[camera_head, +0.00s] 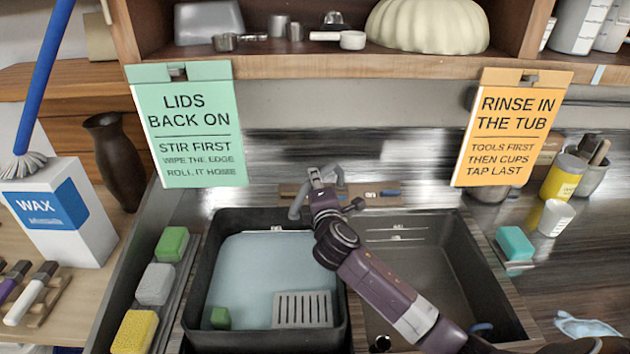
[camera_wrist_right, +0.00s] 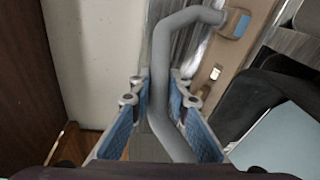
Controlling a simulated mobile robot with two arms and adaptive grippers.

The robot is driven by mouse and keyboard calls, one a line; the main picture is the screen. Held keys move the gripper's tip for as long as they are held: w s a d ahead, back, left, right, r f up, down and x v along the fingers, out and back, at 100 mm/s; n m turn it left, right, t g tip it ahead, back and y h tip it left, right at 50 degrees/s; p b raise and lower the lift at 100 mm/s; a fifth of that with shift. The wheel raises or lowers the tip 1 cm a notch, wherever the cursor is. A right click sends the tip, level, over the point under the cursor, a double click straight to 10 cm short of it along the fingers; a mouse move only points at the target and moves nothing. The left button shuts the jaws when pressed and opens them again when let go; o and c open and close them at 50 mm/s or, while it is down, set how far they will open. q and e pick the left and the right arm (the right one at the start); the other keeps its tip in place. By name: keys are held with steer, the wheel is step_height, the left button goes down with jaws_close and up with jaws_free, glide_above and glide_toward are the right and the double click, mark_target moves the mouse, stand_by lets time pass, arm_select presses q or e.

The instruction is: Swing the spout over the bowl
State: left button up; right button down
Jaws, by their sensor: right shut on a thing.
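The spout is a grey bent tube (camera_wrist_right: 163,62) in the right wrist view, rising between my fingers and bending right at its top. In the head view part of the spout (camera_head: 297,205) shows beside my gripper, near the back rim between the two basins. My right gripper (camera_head: 320,178) is shut on the spout; its blue-padded fingers (camera_wrist_right: 158,98) lie on either side of the tube. The right sink bowl (camera_head: 420,275) looks empty. On the left, a dark tub (camera_head: 340,325) holds pale water. My forearm hides part of the divider. My left gripper is not in view.
A grey rack (camera_head: 303,309) and a green block (camera_head: 220,318) are in the tub. Sponges (camera_head: 155,284) line the left edge; a teal sponge (camera_head: 515,243) lies right. A shelf (camera_head: 350,64) with two hanging signs overhangs the back.

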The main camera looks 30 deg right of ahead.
steer(key=shift+s+d, duration=0.1)
steer(key=shift+s, duration=0.05)
steer(key=s+d+n+g+y+b, duration=0.2)
steer(key=s+d+n+y+b, duration=0.5)
steer(key=y, duration=0.8)
steer(key=shift+d+n+g+y+b, duration=0.4)
steer(key=shift+d+n+b, duration=0.15)
steer(key=shift+d+n, duration=1.5)
steer(key=shift+a, duration=0.2)
steer(key=c, duration=1.8)
jaws_free()
steer(key=shift+n, duration=0.25)
